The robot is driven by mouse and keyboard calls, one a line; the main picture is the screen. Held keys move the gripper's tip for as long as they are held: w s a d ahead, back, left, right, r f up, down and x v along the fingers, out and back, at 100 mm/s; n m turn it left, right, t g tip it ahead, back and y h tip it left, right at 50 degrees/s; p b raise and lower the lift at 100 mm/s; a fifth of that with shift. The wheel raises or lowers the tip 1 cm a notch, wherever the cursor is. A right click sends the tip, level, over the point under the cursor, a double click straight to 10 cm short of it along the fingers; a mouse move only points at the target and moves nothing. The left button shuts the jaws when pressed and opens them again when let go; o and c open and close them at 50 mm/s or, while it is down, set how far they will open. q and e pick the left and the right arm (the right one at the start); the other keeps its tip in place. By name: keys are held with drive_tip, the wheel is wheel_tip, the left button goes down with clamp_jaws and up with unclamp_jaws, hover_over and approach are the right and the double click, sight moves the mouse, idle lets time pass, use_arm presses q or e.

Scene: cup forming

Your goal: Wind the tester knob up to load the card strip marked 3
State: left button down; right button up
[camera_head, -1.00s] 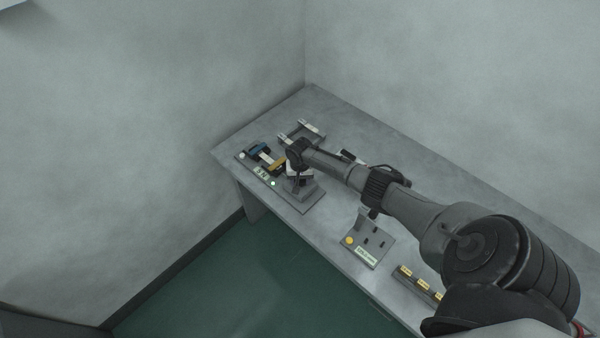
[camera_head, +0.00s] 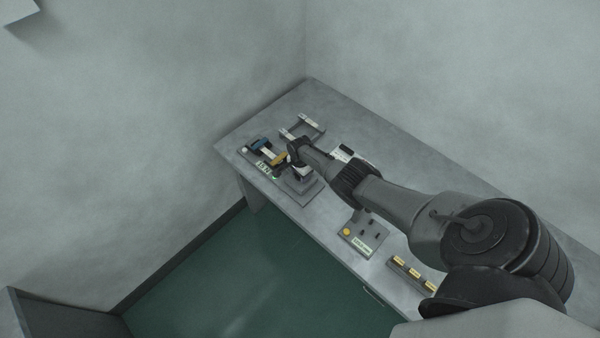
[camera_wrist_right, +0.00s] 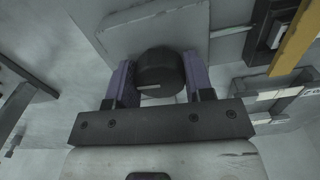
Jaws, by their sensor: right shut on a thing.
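The tester (camera_head: 247,153) stands at the left end of the bench, with a blue clamp (camera_head: 262,144) and a yellow clamp (camera_head: 278,158). A pale strip (camera_head: 269,153) spans the clamps; I cannot read any mark on it. A small display (camera_head: 263,167) sits in front, its digits too small to read. My right gripper (camera_head: 301,172) is over the grey block beside the clamps. In the right wrist view its purple-grey fingers stand on both sides of the black round knob (camera_wrist_right: 161,70), shut on it. A short white mark shows on the knob. My left gripper is out of view.
A grey frame with white-topped posts (camera_head: 305,125) stands behind the tester. A plate with a yellow button (camera_head: 347,232) and dark pegs lies nearer along the bench, then a rack with yellow labels (camera_head: 414,272). Walls close in behind and left.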

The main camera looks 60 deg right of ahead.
drive_tip(key=shift+m, duration=0.9)
drive_tip(key=o, duration=0.9)
drive_tip(key=shift+r+p, duration=0.1)
drive_tip(key=shift+p, duration=0.2)
